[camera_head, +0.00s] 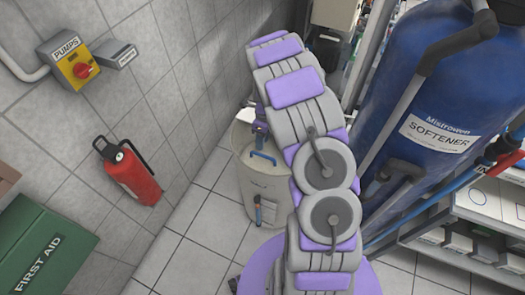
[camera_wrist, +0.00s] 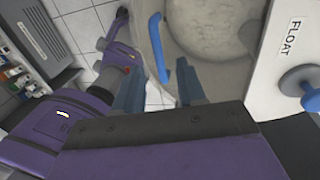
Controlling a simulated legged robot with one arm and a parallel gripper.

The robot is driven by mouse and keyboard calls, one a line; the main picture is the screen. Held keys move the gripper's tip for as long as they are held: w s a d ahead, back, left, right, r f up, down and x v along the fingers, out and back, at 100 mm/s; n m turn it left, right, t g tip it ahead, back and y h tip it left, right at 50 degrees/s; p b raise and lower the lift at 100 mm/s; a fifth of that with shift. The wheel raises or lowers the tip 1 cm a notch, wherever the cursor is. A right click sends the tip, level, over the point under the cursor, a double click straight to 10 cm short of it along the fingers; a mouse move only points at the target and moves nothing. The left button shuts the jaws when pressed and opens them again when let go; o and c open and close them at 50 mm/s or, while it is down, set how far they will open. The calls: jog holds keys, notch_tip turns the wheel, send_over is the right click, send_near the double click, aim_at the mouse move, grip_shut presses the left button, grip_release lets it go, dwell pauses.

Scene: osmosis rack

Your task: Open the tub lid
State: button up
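The pale beige tub (camera_head: 238,185) stands on the tiled floor, partly hidden behind my arm in the head view. A blue bar handle (camera_head: 262,158) shows at its top and also in the wrist view (camera_wrist: 158,50). The wrist view shows the tub's top (camera_wrist: 188,70) from close up, with a round pale area; I cannot tell how the lid sits.
A white panel marked FLOAT (camera_wrist: 285,70) with a blue knob (camera_wrist: 308,90) is close at the wrist view's right. A blue softener tank (camera_head: 430,90) and pipes stand right of my arm. A red extinguisher (camera_head: 133,175) is on the left wall. Floor left of the tub is clear.

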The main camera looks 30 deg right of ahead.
aim_at(259, 154)
jog(key=f, duration=0.1)
jog(key=a+f, duration=0.2)
jog(key=f, duration=0.1)
jog(key=shift+s+b, duration=0.3)
jog(key=shift+b, duration=0.1)
jog(key=shift+d+f, duration=0.1)
jog(key=shift+f, duration=0.25)
jog(key=shift+d+f, duration=0.4)
jog(key=shift+d, duration=0.3)
jog(key=shift+a+r, duration=0.15)
jog(key=shift+a, duration=0.55)
jog(key=c, duration=0.6)
jog(key=shift+s+d, duration=0.1)
jog(key=shift+d, duration=0.25)
grip_shut()
jog(key=shift+a, duration=0.1)
